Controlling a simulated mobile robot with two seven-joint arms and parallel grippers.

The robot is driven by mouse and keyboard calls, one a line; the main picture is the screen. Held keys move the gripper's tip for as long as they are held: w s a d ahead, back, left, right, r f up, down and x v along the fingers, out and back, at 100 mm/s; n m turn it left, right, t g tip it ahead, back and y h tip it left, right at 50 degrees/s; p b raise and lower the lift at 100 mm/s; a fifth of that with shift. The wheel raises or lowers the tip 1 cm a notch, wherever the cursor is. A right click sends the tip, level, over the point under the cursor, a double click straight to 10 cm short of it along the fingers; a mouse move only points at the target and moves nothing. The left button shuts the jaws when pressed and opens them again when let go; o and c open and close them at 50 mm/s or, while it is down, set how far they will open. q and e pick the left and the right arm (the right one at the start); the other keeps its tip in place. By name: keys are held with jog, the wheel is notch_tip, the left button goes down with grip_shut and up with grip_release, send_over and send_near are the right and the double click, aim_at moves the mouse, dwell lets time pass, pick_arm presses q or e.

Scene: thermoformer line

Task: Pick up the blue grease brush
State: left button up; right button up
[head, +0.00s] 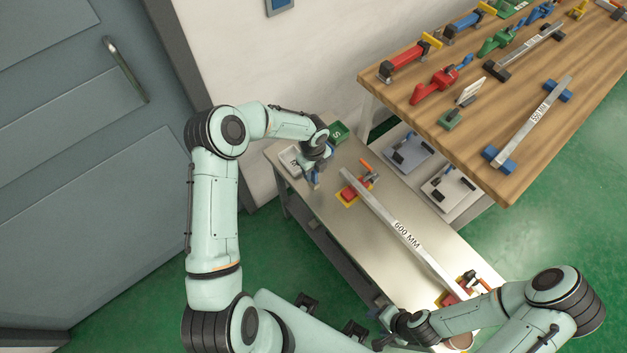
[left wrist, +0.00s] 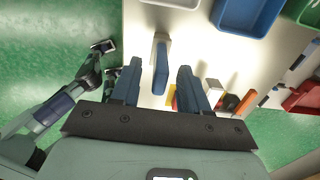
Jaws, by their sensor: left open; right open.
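The blue grease brush (left wrist: 161,72) shows in the left wrist view as a blue handle with a pale beige block at its far end, over the light bench top. It lies between the two fingers of my left gripper (left wrist: 158,75), with a visible gap to each finger. My left gripper is open. In the head view my left gripper (head: 315,172) points down at the bench's far left end, and the brush is hard to tell from the fingers there. My right gripper (head: 384,333) is open near the bench's front edge, empty as far as I can see.
Small bins, one green (head: 339,131) and one pale (head: 290,161), stand beside my left gripper. A red and yellow fixture (head: 352,189) is close on its right. A long 600 MM bar (head: 400,230) spans the bench. A wooden table (head: 440,75) with clamps stands behind.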

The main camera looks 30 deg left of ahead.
pick_arm(q)
grip_shut()
jog(key=shift+r, duration=0.15)
notch_tip(320, 180, up, 20)
jog(key=p, duration=0.1)
pick_arm(e)
jog(key=shift+w+r, duration=0.75)
jog(key=shift+r, duration=0.2)
